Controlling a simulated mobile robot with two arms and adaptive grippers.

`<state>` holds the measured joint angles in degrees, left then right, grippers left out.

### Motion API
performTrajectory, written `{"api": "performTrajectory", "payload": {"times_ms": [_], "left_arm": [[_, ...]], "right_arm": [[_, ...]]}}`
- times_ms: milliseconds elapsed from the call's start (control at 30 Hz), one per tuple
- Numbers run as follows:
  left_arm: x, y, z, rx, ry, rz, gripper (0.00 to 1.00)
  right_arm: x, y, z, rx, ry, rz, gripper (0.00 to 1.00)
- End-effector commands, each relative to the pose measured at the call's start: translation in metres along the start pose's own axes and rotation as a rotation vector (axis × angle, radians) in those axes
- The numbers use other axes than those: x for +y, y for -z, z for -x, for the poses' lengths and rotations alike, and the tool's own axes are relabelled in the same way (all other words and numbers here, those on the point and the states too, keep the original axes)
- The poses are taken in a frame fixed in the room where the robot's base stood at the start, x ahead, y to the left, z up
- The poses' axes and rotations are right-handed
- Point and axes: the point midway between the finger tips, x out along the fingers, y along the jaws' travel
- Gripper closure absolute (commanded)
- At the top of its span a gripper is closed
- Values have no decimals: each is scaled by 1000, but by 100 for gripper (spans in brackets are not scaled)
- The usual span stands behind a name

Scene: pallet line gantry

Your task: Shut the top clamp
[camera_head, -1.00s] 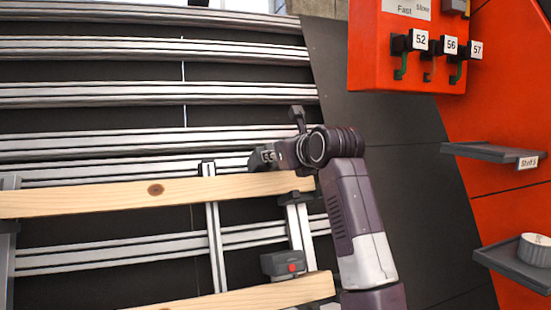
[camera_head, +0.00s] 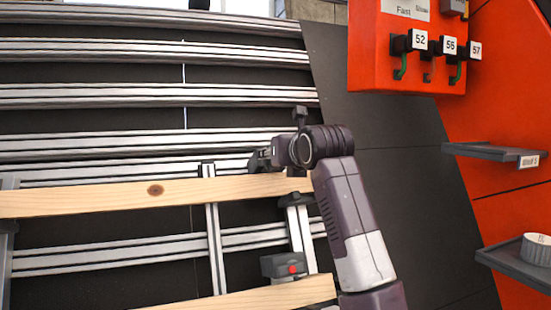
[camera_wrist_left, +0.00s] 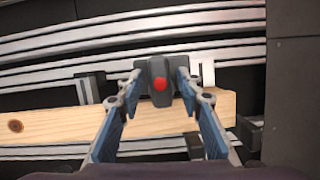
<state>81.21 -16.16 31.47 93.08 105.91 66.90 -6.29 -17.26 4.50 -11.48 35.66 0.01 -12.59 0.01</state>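The top clamp (camera_wrist_left: 158,85), a dark grey block with a red button, sits at the upper edge of the upper wooden board (camera_wrist_left: 180,113) near its right end in the left wrist view. My left gripper (camera_wrist_left: 159,78) is open, its fingers on both sides of the clamp; I cannot tell whether they touch it. In the head view my left gripper (camera_head: 266,158) is over the right end of the upper board (camera_head: 100,197) and largely hides the top clamp. My right gripper is not in view.
A lower clamp (camera_head: 285,266) with a red button stands at the lower board (camera_head: 270,296). Metal rails (camera_head: 120,95) cross the dark panel. A red cabinet (camera_head: 370,60) with tagged hooks and shelves (camera_head: 490,152) is at the right.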

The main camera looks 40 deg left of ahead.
Motion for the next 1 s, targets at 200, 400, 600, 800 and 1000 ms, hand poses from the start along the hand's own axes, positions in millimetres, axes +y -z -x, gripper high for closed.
{"api": "performTrajectory", "payload": {"times_ms": [200, 400, 600, 800, 1000], "left_arm": [[-1, -4, 10, -2, 2, 3, 67], [0, -11, 33, -2, 2, 4, 67], [0, -18, 56, -3, 2, 3, 67], [0, -25, 78, -3, 1, 3, 67], [0, -27, 86, -1, 0, 3, 67]], "right_arm": [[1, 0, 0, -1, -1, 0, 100], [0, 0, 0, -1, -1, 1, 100], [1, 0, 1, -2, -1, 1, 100], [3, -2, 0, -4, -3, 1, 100], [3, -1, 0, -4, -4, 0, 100]]}}
